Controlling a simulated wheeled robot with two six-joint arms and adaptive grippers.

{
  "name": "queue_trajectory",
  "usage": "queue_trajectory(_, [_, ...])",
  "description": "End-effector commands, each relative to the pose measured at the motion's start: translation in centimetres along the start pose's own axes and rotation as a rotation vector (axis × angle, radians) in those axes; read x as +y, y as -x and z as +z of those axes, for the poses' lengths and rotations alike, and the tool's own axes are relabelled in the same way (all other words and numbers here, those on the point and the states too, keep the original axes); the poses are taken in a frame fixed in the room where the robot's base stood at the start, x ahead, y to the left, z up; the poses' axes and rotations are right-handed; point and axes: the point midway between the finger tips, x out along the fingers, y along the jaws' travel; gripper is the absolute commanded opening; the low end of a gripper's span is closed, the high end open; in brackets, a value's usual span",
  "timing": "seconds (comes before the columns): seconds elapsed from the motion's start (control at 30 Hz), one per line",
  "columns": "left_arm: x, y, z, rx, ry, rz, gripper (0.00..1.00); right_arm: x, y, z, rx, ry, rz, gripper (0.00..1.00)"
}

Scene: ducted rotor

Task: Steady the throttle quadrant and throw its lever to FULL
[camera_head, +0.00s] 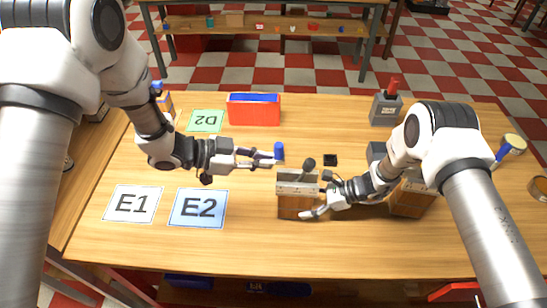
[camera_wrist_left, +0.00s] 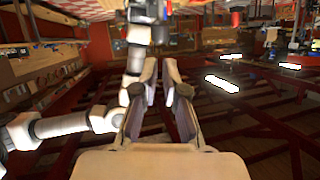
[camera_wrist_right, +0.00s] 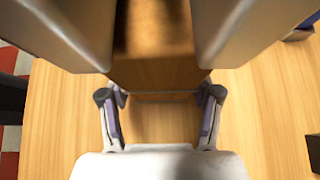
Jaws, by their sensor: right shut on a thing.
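The throttle quadrant (camera_head: 297,205) is a wooden block with a grey top, standing upright near the table's front middle. Its lever (camera_head: 309,163) has a dark round knob and rises from the top, leaning a little right. My right gripper (camera_head: 314,197) is shut on the quadrant's body from the right. In the right wrist view its fingers are wide apart with the wooden body (camera_wrist_right: 155,72) between them. My left gripper (camera_head: 277,158) is slightly open and empty, above and left of the lever, apart from it. The lever's markings cannot be read.
A blue cylinder (camera_head: 279,150) shows at the left fingertips; contact cannot be told. A red bin (camera_head: 254,110) and a grey box with a red top (camera_head: 386,108) stand behind. Another wooden block (camera_head: 412,198) is right. Cards E1 (camera_head: 133,204) and E2 (camera_head: 199,208) lie left.

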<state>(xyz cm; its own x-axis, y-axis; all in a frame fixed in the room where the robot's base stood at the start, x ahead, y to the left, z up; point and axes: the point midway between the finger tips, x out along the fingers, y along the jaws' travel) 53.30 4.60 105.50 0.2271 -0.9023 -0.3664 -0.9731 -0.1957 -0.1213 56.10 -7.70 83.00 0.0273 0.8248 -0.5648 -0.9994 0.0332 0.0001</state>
Motion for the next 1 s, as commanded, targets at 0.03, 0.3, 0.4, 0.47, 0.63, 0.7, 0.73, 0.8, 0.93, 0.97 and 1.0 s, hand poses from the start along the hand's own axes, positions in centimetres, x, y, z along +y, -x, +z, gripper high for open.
queue_trajectory(0.03, [0.2, 0.0, -0.3, 0.016, -0.056, 0.011, 0.0, 0.0, 0.0, 0.0, 0.0, -0.001, 0.0, 0.33])
queue_trajectory(0.3, [-4.6, 0.8, -6.2, 0.35, -1.039, 0.172, 0.0, 0.0, 0.0, 0.0, 0.0, 0.0, 0.0, 0.33])
queue_trajectory(0.4, [-6.7, 2.1, -5.4, 0.459, -1.348, 0.234, 0.0, 0.0, 0.0, 0.0, 0.0, 0.0, 0.0, 0.33])
queue_trajectory(0.47, [-7.8, 2.8, -4.2, 0.499, -1.472, 0.271, 0.0, 0.0, 0.0, 0.0, 0.0, 0.0, 0.0, 0.33])
queue_trajectory(0.63, [-9.7, 3.7, 0.9, 0.497, -1.543, 0.314, 0.0, 0.0, 0.0, 0.0, 0.0, 0.0, 0.0, 0.33])
queue_trajectory(0.7, [-9.2, 3.5, 2.1, 0.5, -1.513, 0.312, 0.0, 0.0, 0.0, 0.0, 0.0, 0.0, 0.0, 0.33])
queue_trajectory(0.73, [-9.0, 3.3, 2.3, 0.501, -1.509, 0.313, 0.0, 0.0, 0.0, 0.0, 0.0, 0.0, 0.0, 0.33])
queue_trajectory(0.8, [-8.7, 2.8, 2.3, 0.501, -1.505, 0.314, 0.0, 0.0, 0.0, 0.0, 0.0, -0.001, 0.0, 0.33])
queue_trajectory(0.93, [-7.7, 1.1, 2.0, 0.502, -1.503, 0.315, 0.0, 0.0, 0.0, 0.0, 0.0, -0.001, 0.0, 0.33])
queue_trajectory(0.97, [-7.4, 0.6, 2.0, 0.502, -1.503, 0.316, 0.0, 0.0, 0.0, 0.0, 0.0, -0.001, 0.0, 0.33])
queue_trajectory(1.0, [-7.0, -0.1, 1.9, 0.502, -1.503, 0.315, 0.0, 0.0, 0.0, 0.0, 0.0, -0.001, 0.0, 0.33])
